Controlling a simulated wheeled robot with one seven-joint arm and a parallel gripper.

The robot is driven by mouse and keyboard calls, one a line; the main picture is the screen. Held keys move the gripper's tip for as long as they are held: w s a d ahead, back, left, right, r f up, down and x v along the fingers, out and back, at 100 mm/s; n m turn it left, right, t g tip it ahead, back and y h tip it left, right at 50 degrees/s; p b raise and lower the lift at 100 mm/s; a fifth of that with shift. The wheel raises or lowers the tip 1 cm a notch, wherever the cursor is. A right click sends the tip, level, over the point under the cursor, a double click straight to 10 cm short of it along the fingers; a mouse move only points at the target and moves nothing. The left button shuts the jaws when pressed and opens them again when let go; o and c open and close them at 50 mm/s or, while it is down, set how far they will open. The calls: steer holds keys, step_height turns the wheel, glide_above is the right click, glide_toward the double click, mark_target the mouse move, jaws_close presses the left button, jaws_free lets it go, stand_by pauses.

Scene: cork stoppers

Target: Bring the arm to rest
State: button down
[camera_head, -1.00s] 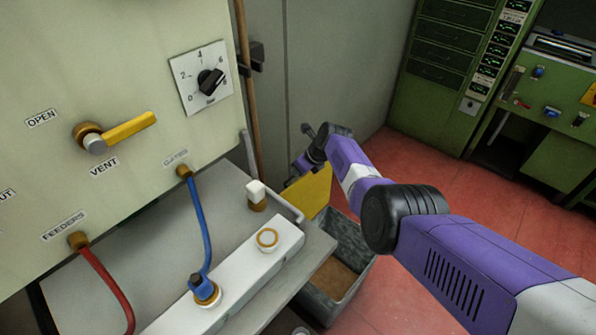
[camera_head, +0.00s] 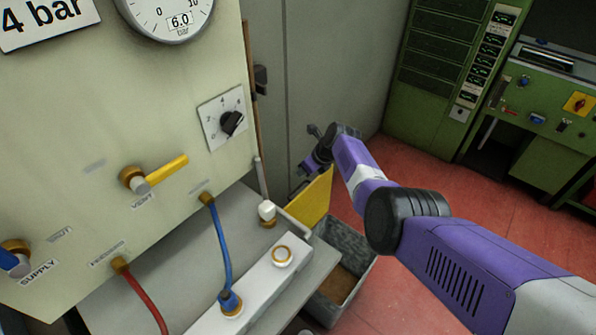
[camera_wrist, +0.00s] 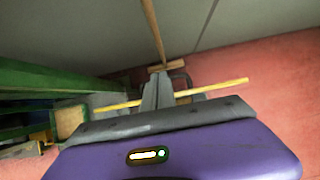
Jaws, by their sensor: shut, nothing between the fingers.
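My gripper (camera_head: 312,165) is at the end of my purple arm, right of the bench and in front of the grey wall, above a yellow panel. It is small and dark in the head view. In the wrist view its fingers (camera_wrist: 162,88) are together with nothing between them. The arm reaches in from the lower right, clear of the bench.
A pale panel (camera_head: 60,120) carries a gauge, a dial (camera_head: 231,122) and a yellow vent lever (camera_head: 165,172). Blue (camera_head: 222,250) and red (camera_head: 146,298) hoses run to the bench. A yellow board (camera_head: 314,201) and grey bin (camera_head: 345,242) stand below my gripper. Green cabinets (camera_head: 435,75) stand behind.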

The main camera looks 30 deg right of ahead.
steer(key=shift+s+r+p, duration=0.2)
steer(key=shift+r+p, duration=0.45)
steer(key=shift+r, duration=0.5)
steer(key=shift+f, duration=0.1)
